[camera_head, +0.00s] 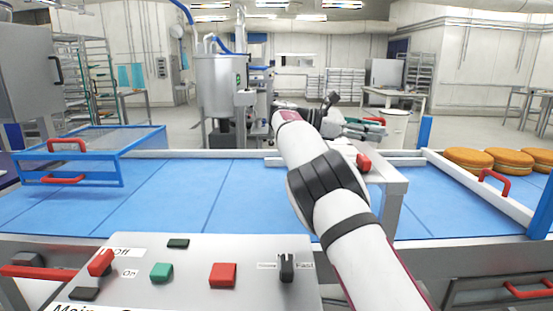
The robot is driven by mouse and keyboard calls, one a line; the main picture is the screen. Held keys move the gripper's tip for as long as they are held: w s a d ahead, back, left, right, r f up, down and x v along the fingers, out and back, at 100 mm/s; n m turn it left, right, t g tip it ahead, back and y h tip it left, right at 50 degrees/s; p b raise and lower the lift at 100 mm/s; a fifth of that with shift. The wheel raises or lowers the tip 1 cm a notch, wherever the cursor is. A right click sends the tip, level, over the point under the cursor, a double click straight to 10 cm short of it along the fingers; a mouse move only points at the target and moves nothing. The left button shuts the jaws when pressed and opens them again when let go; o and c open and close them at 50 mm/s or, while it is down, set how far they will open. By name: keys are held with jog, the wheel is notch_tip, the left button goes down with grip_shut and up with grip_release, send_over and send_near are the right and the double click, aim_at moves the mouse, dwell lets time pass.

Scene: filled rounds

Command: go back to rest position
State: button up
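My white arm (345,215) reaches up from the lower right across the middle of the view, over the blue conveyor (185,195). Its far end bends near the centre, at a dark red and white joint. A small dark part that looks like my gripper (329,102) shows just beyond that joint, above the far side of the conveyor. Its fingers are too small and partly hidden, so I cannot tell whether it is open or shut. I see nothing clearly held.
A control panel (200,275) with red, green and black controls lies in front. A blue-framed guard (90,155) stands over the belt at left. A metal bridge with a red knob (363,162) stands right of my arm. Filled rounds (468,160) sit at far right.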

jog(key=s+d+r+m+y, duration=0.1)
jog(key=s+d+m+y, duration=0.3)
jog(key=s, duration=0.5)
jog(key=s+d+m+y, duration=0.2)
jog(key=s+d+y, duration=0.35)
jog(key=s, duration=0.35)
jog(key=s+a+f+m+t+y, duration=0.1)
jog(key=s+a+f+m+y, duration=0.3)
jog(key=s, duration=0.8)
jog(key=s+a+f+m+y, duration=0.15)
jog(key=s+a+f, duration=0.4)
jog(key=s, duration=0.65)
jog(key=s+a+f+m+t+y, duration=0.1)
jog(key=s+a+f+m+y, duration=0.15)
jog(key=s+a+f, duration=0.65)
jog(key=s+d+r+t+p, duration=0.1)
jog(key=r+p, duration=0.5)
jog(key=r, duration=0.3)
jog(key=s+d+r+t+p, duration=0.2)
jog(key=r+p, duration=0.5)
jog(key=r, duration=0.3)
jog(key=shift+d+m+h, duration=0.15)
jog(key=shift+m+h, duration=0.15)
jog(key=shift+h, duration=0.15)
